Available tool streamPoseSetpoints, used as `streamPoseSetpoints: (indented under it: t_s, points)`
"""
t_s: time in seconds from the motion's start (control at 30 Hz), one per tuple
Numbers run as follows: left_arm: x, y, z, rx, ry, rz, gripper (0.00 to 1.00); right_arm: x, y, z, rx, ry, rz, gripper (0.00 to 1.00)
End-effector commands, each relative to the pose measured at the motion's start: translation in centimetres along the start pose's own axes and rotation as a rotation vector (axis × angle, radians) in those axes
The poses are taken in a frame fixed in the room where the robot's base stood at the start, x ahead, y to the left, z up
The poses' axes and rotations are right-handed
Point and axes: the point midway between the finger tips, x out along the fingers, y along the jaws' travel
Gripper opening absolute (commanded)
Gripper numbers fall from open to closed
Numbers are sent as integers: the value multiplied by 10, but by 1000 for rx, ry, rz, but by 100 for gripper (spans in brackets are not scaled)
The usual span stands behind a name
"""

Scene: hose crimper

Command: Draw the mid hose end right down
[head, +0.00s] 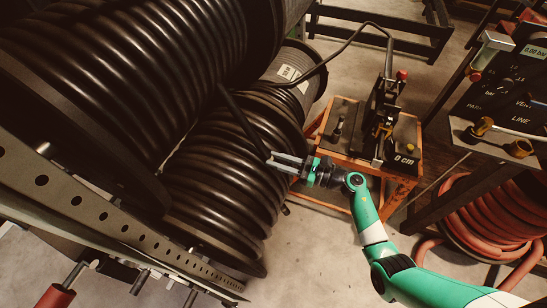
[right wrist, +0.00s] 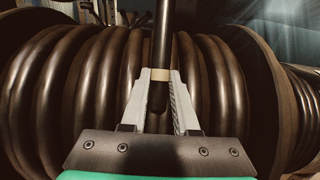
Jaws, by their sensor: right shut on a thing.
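My right gripper (head: 278,162) is shut on the black hose end (head: 245,125) in front of the middle hose reel (head: 225,180). The hose slants from the upper left down to my fingertips. In the right wrist view the hose end (right wrist: 161,40) comes down from the top of the picture. It has a pale tan band (right wrist: 160,75) just at the fingertips (right wrist: 160,88), with a dark tip between the fingers. The coils of the reel (right wrist: 105,75) lie behind it. My left gripper is not in view.
A larger hose reel (head: 130,75) looms at the upper left. An orange cart (head: 405,185) carries a black machine with a "0 cm" display. Another black hose (head: 345,45) arches to that machine. A gauge panel (head: 515,85) and red hose coil (head: 490,215) are at right.

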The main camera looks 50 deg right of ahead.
Motion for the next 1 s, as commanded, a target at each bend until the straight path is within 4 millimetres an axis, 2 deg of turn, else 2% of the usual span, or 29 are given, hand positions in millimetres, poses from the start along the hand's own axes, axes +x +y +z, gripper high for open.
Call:
streamPoseSetpoints:
  t_s: [0.03, 0.17, 0.2, 0.33, 0.6, 0.73, 0.87, 1.0]
  points:
    - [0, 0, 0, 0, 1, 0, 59, -2, 0, -8, 6, 19, -3, 0]
    - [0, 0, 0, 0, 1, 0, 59, -2, 0, -9, 8, 19, -4, 0]
    - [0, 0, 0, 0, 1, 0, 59, -2, 1, -8, 8, 18, -4, 36]
    - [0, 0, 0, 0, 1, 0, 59, -1, 0, -6, 6, 15, -2, 59]
    - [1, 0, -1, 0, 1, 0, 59, -1, 0, -4, 4, 10, -1, 59]
    - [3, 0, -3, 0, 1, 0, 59, -10, 0, -2, 4, 11, -3, 59]
    - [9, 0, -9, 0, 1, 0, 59, -35, -1, 0, 5, 11, -7, 59]
    - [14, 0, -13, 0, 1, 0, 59, -70, -1, -1, 6, 11, -8, 59]
